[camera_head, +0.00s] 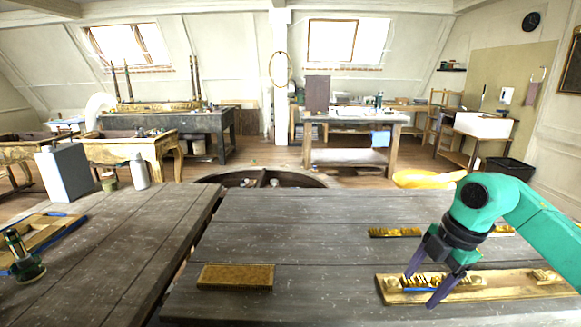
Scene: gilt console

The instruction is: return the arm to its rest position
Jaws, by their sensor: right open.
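My right arm (530,215), in teal and black, reaches in from the right edge. My right gripper (420,290) points down over a long gilt carved strip (510,284) on the grey plank table. Its dark purple fingers are spread apart, with nothing visibly held between them. A thin blue stick lies by the strip between the fingers. Whether the fingertips touch the strip I cannot tell. My left gripper is not seen.
A flat golden-brown block (235,276) lies left of the gripper. A small gilt piece (395,232) lies behind it. A gap splits the table from the left one, which holds a grey box (65,172), a white bottle (139,171) and a gilt frame. The middle boards are clear.

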